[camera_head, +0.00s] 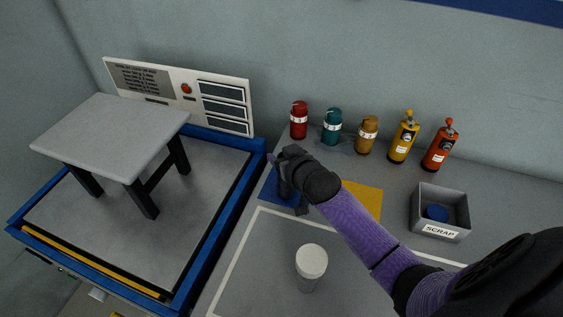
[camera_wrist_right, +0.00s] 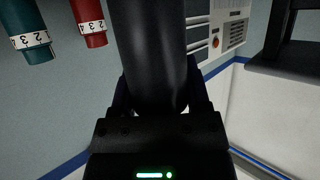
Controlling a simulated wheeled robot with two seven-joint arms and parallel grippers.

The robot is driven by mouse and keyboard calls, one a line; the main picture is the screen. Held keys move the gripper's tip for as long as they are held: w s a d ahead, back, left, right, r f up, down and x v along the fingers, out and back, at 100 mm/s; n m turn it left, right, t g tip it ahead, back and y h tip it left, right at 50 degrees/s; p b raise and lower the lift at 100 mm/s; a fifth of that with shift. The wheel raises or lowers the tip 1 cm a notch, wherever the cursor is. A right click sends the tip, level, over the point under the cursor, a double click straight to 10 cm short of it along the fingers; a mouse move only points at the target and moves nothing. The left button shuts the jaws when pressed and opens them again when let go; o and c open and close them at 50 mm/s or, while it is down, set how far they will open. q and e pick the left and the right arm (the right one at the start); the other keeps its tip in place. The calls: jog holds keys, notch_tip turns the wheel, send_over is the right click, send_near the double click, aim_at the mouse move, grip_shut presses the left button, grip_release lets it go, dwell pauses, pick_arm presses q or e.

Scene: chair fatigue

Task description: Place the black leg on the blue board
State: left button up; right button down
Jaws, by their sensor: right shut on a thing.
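My right gripper (camera_head: 286,172) reaches in from the right over the blue board (camera_head: 270,189), which lies flat on the grey bench and is partly hidden by the gripper. In the right wrist view a thick black cylinder, the black leg (camera_wrist_right: 150,50), stands between the fingers of my right gripper (camera_wrist_right: 158,105), which is shut on it. In the head view the leg is hard to tell apart from the dark gripper. I cannot tell whether the leg touches the board. My left gripper is not in view.
A yellow board (camera_head: 366,197) lies right of the blue one. Several coloured bottles, among them a red one (camera_head: 299,122), stand behind. A grey scrap box (camera_head: 455,207) is at right. A white-topped cylinder (camera_head: 311,262) stands in front. A grey stool (camera_head: 112,137) stands on the blue-framed platform (camera_head: 212,240).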

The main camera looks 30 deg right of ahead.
jog(key=shift+f, duration=0.35)
jog(key=shift+c, duration=0.3)
grip_release()
jog(key=d+p+v, duration=0.1)
jog(key=p+v, duration=0.3)
jog(key=v, duration=0.8)
jog(key=shift+a+p, duration=0.4)
jog(key=shift+a, duration=0.05)
